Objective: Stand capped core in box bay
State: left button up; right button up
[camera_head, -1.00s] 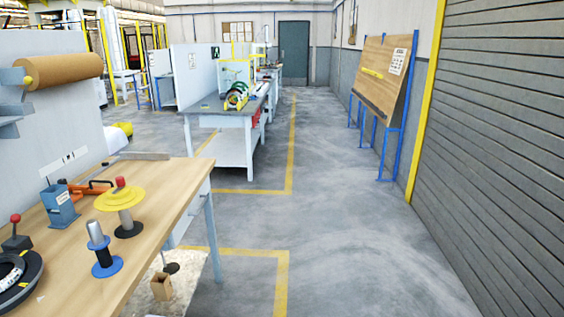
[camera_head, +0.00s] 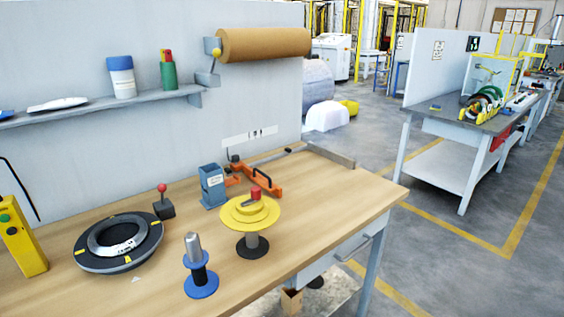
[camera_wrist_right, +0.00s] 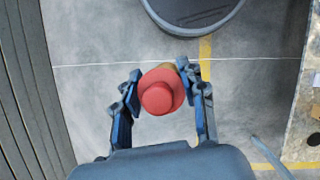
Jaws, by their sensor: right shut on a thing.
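In the right wrist view, my right gripper (camera_wrist_right: 166,105) is shut around a core with a red cap (camera_wrist_right: 158,97). The cap faces the camera and a little tan shows behind its upper edge. Most of the core is hidden behind the cap. My left gripper is in neither current view. In the head view, a small brown carton (camera_head: 291,301) stands low beyond the workbench edge, partly cut off by the bench. I cannot tell whether it is the box with the bay.
The wooden workbench (camera_head: 330,200) holds a yellow flanged spool stand (camera_head: 250,212), a blue-based post (camera_head: 201,285) and a black ring coil (camera_head: 118,243). A dark round container (camera_wrist_right: 195,15) shows at the top of the wrist view. Open floor (camera_head: 400,255) lies right of the bench.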

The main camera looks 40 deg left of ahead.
aim_at(309, 170)
jog(key=i+l+u, duration=0.15)
jog(key=u, duration=0.25)
jog(key=i+l+u, duration=0.55)
jog(key=u, duration=0.25)
jog(key=i+l+u, duration=0.15)
jog(key=l+u, duration=0.25)
jog(key=i+l+u, duration=0.1)
jog(key=l+u, duration=0.35)
jog(key=l, duration=0.15)
jog(key=l+u, duration=0.45)
jog(key=l, duration=0.15)
jog(key=l+u, duration=0.45)
jog(key=l, duration=0.15)
jog(key=k, duration=0.05)
